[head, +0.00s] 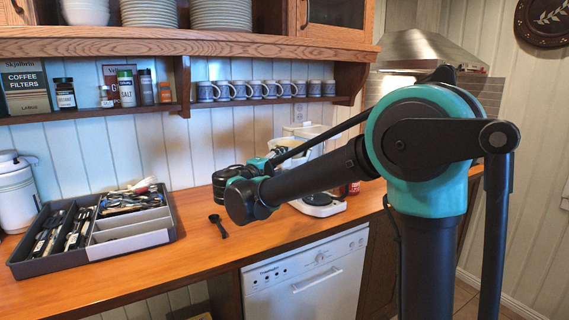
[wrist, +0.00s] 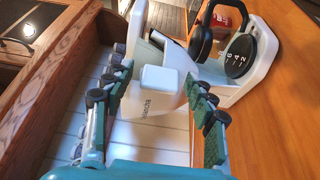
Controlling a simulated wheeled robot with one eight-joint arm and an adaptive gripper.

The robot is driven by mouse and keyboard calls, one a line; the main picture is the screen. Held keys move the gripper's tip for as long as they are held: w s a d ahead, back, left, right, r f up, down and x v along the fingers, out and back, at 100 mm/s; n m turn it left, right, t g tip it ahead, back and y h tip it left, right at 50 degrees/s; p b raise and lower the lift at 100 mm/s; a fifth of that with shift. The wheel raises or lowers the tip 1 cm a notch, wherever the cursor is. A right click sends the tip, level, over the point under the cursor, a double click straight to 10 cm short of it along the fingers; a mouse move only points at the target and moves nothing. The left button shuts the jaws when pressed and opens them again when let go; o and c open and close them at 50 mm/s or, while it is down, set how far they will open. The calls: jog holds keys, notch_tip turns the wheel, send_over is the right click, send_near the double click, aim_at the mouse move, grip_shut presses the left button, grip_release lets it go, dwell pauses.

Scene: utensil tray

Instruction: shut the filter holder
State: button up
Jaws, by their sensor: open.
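The white coffee maker (head: 320,206) stands on the wooden counter, partly hidden behind my arm in the head view. In the wrist view its white body (wrist: 262,72) is at the upper right. The white filter holder (wrist: 160,88), a box with small lettering, juts out from the machine and appears swung out. My gripper (wrist: 155,68) is open, with one finger to the left of the filter holder and one to its right. I cannot tell whether either finger touches it. In the head view my gripper (head: 270,163) is small and partly hidden by my arm.
A grey utensil tray (head: 130,243) and a black scoop (head: 217,225) lie on the counter (head: 190,262). Blue-patterned mugs (head: 240,91) line the shelf (head: 150,108) above. A red object (head: 354,188) stands beside the coffee maker. The counter's front middle is clear.

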jog(key=shift+d, duration=0.1)
jog(key=shift+c, duration=0.6)
grip_shut()
jog(key=shift+d, duration=0.1)
